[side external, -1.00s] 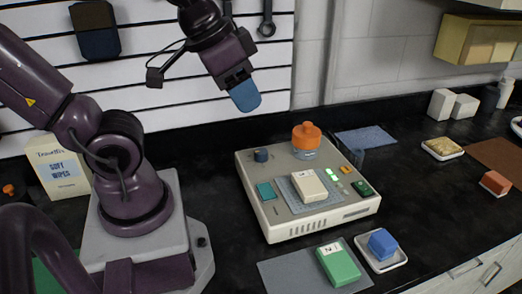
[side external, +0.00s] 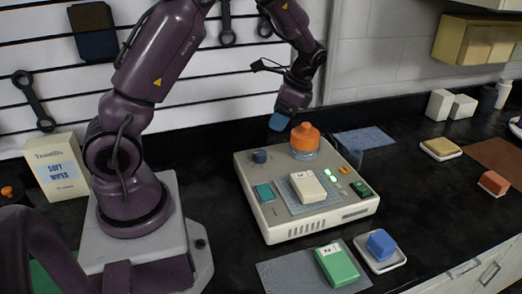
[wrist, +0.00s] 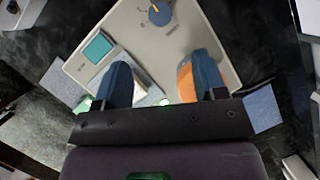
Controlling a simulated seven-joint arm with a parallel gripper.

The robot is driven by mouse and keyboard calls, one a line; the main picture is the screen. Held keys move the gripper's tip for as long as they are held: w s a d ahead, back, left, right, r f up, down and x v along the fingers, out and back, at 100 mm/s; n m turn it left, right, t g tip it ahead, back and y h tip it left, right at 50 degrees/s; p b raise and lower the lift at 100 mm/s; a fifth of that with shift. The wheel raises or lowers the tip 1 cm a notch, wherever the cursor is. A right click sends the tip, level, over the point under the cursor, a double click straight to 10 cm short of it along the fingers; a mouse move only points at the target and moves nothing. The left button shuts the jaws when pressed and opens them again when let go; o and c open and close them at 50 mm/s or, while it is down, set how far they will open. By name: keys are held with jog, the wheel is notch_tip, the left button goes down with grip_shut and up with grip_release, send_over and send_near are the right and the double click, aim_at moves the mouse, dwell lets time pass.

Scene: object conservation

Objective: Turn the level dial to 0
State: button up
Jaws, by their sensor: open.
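The dark blue dial (side external: 260,156) stands at the back left of the beige machine (side external: 275,216). In the wrist view the dial (wrist: 159,13) shows near the top edge, with a yellow pointer line; the small markings around it are too small to read. My gripper (side external: 278,123) is above the back of the machine, apart from the dial. In the wrist view its two blue fingers (wrist: 162,78) are spread, and the dial lies ahead of them. No object is visible held between them.
An orange-topped clear container (side external: 305,135) stands on the machine, right of the dial and close to my gripper. A teal button (side external: 265,192) and a cream block (side external: 308,186) are nearer the front. A green block (side external: 337,265) and a blue block (side external: 381,243) lie in front.

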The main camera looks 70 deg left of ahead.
aim_at(260, 152)
jog(key=shift+m, duration=0.7)
jog(key=x, duration=1.2)
jog(key=shift+s+f, duration=0.15)
jog(key=shift+f, duration=0.1)
jog(key=shift+c, duration=0.2)
jog(key=c, duration=0.9)
jog(key=shift+o, duration=0.2)
